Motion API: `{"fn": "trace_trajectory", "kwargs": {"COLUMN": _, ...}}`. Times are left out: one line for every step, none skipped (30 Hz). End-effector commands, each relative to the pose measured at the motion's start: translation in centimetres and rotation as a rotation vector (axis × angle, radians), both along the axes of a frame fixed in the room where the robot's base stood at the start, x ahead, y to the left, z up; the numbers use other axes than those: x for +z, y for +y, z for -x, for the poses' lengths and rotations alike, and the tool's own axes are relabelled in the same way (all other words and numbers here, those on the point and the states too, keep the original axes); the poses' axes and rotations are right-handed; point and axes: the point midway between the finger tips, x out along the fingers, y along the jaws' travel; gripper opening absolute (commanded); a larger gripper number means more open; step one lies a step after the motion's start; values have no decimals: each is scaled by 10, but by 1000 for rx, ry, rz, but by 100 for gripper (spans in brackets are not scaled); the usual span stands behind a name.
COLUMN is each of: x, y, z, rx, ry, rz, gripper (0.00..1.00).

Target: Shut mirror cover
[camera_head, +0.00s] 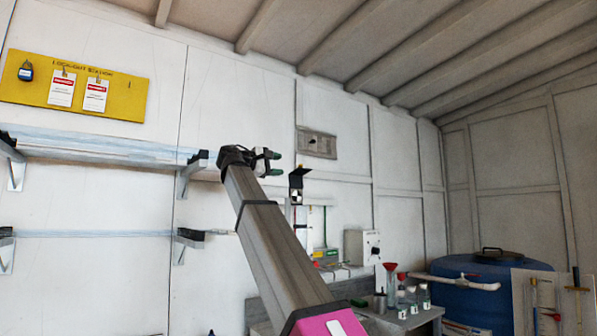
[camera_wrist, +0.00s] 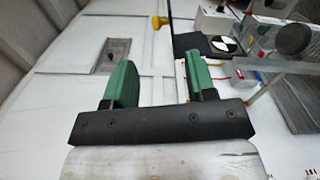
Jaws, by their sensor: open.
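A black flap with a yellow knob, which looks like the mirror cover (camera_head: 296,182), stands up above the bench in the head view. In the wrist view the dark cover (camera_wrist: 187,28) is beyond my fingers, with its yellow knob (camera_wrist: 160,22) at its left. A black-and-white disc (camera_wrist: 224,44) lies to the right of the cover. My gripper (camera_head: 272,162) is raised at the end of my extended arm, just left of and slightly above the cover. Its two green fingers (camera_wrist: 158,80) are apart with nothing between them, and they appear clear of the cover.
A blue tank (camera_head: 480,288) is farther right. Wall shelves (camera_head: 100,150) and a yellow lockout board (camera_head: 75,88) are at left. A recessed wall panel (camera_head: 317,142) is behind the gripper.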

Motion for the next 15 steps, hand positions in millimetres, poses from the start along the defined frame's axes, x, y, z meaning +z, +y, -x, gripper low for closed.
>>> {"fn": "trace_trajectory", "kwargs": {"x": 0, "y": -4, "z": -2, "rx": -1, "ry": 0, "rz": 0, "gripper": 51}}
{"fn": "trace_trajectory", "kwargs": {"x": 0, "y": -6, "z": -4, "rx": -1, "ry": 0, "rz": -1, "gripper": 51}}
{"fn": "trace_trajectory", "kwargs": {"x": -1, "y": -10, "z": -7, "rx": -1, "ry": 1, "rz": 0, "gripper": 51}}
{"fn": "trace_trajectory", "kwargs": {"x": -1, "y": -14, "z": -9, "rx": -1, "ry": 1, "rz": 0, "gripper": 51}}
{"fn": "trace_trajectory", "kwargs": {"x": -1, "y": -18, "z": -12, "rx": -1, "ry": 0, "rz": -1, "gripper": 51}}
{"fn": "trace_trajectory", "kwargs": {"x": -1, "y": -24, "z": -16, "rx": -1, "ry": 0, "rz": -1, "gripper": 51}}
{"fn": "trace_trajectory", "kwargs": {"x": -1, "y": -28, "z": -19, "rx": -2, "ry": 1, "rz": 0, "gripper": 51}}
{"fn": "trace_trajectory", "kwargs": {"x": -1, "y": -33, "z": -22, "rx": -2, "ry": 1, "rz": 0, "gripper": 51}}
{"fn": "trace_trajectory", "kwargs": {"x": -1, "y": -39, "z": -27, "rx": -1, "ry": 1, "rz": -1, "gripper": 51}}
{"fn": "trace_trajectory", "kwargs": {"x": -1, "y": -44, "z": -30, "rx": -1, "ry": 1, "rz": -1, "gripper": 51}}
{"fn": "trace_trajectory", "kwargs": {"x": -1, "y": -48, "z": -33, "rx": 0, "ry": 1, "rz": -1, "gripper": 51}}
{"fn": "trace_trajectory", "kwargs": {"x": -1, "y": -53, "z": -37, "rx": 0, "ry": 1, "rz": -1, "gripper": 51}}
{"fn": "trace_trajectory", "kwargs": {"x": -1, "y": -58, "z": -39, "rx": -1, "ry": 1, "rz": -1, "gripper": 51}}
{"fn": "trace_trajectory", "kwargs": {"x": -1, "y": -62, "z": -42, "rx": -1, "ry": 1, "rz": -1, "gripper": 51}}
{"fn": "trace_trajectory", "kwargs": {"x": -1, "y": -67, "z": -45, "rx": -1, "ry": 0, "rz": -1, "gripper": 51}}
